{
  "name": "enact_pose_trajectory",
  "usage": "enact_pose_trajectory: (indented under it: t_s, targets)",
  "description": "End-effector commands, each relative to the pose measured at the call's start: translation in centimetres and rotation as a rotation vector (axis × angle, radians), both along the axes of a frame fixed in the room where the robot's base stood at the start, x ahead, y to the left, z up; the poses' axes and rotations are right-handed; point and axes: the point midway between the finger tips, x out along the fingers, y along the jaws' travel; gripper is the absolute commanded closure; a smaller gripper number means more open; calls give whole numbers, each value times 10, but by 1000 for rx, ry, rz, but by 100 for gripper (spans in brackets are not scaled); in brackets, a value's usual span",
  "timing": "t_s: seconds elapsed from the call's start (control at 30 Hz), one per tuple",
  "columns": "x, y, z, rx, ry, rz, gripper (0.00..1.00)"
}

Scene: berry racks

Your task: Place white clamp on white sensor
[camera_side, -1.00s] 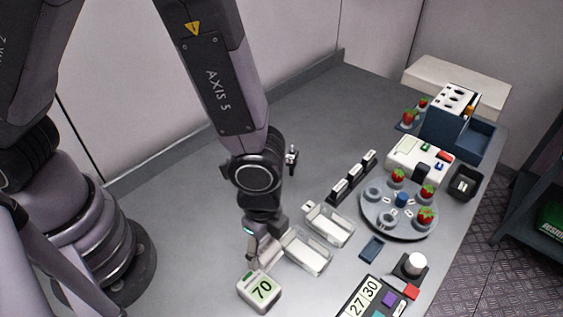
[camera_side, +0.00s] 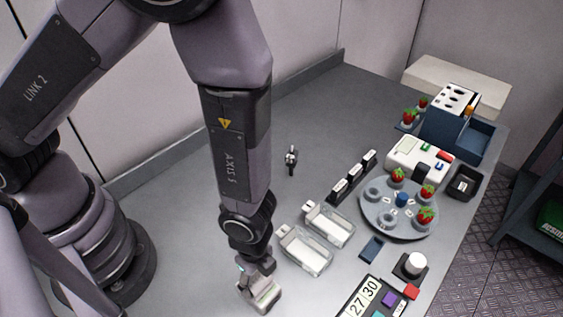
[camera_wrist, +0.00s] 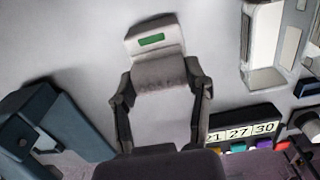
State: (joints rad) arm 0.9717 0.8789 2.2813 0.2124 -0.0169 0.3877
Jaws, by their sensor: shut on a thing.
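My gripper (camera_side: 255,272) is low over the front of the table in the side view. In the wrist view its fingers (camera_wrist: 160,88) are shut on the sides of a pale grey-white block with faint lettering, the white clamp (camera_wrist: 160,74). The white sensor (camera_wrist: 153,40), with a green patch on its top, shows just beyond the clamp. The clamp overlaps the sensor's near part, and its number display is hidden. In the side view the sensor (camera_side: 262,300) is mostly covered by my gripper and the clamp. Whether the clamp touches it I cannot tell.
Two clear containers (camera_side: 305,252) stand to the right of my gripper. A number panel (camera_side: 375,300) lies further right at the front. A black rack (camera_side: 352,178) and a round grey tray (camera_side: 398,225) with strawberries stand behind.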

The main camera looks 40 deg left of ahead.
Motion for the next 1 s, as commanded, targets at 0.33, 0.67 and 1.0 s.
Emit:
enact_pose_trajectory:
  t_s: [0.33,0.67,1.0]
  targets:
    - [0,0,-3,-1,0,0,33]
    - [0,0,-2,-1,0,0,25]
    - [2,-1,22,-2,-7,3,25]
